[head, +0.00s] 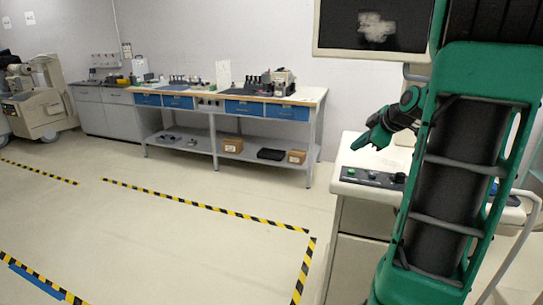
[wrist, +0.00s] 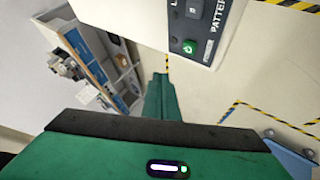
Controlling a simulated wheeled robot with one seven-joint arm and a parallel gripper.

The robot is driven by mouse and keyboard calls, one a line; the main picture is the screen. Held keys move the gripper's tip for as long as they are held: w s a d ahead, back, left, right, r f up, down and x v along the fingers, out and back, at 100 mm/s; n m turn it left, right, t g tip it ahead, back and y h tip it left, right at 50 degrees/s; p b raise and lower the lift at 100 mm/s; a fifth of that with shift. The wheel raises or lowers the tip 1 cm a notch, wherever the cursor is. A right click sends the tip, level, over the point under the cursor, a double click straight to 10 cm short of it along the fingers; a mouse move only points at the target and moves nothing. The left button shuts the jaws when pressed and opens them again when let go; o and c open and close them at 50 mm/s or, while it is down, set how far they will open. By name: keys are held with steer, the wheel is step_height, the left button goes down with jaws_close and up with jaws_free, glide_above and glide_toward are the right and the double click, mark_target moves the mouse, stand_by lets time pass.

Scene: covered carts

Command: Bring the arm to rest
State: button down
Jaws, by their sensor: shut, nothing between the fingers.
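My gripper (head: 362,143) is at the right of the head view, in front of the wall and above the left part of a pale console (head: 345,190). Its green fingers point left and slightly down. In the wrist view my gripper (wrist: 160,82) shows its fingers together with nothing between them. It is apart from the console panel as far as I can see. Much of my arm is hidden behind my green column at the right.
A monitor (head: 372,27) hangs above the console. A workbench (head: 222,95) with blue drawers stands along the back wall. A grey cabinet (head: 105,112) and a beige machine (head: 38,105) stand at the left. The floor (head: 180,240) inside the striped tape is clear.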

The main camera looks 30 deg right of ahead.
steer(key=shift+a, duration=0.1)
steer(key=s+a+f+m+g, duration=0.25)
steer(key=s+a, duration=0.25)
steer(key=a, duration=0.3)
steer(key=s+a+f+m+g, duration=0.25)
steer(key=s+a+m, duration=0.2)
steer(key=a, duration=0.25)
steer(key=s+a+f+m+g, duration=0.1)
steer(key=s+a+m, duration=0.1)
steer(key=s, duration=0.3)
steer(key=s+a+f+m+g+y, duration=0.1)
steer(key=s+a+f+m+g, duration=0.1)
steer(key=s+a, duration=0.2)
steer(key=s+a+f+m+g, duration=0.1)
steer(key=s+a+f+m, duration=0.1)
steer(key=s, duration=0.5)
steer(key=shift+s+a+f+m, duration=0.3)
steer(key=shift+a+m, duration=0.1)
steer(key=shift+a, duration=0.5)
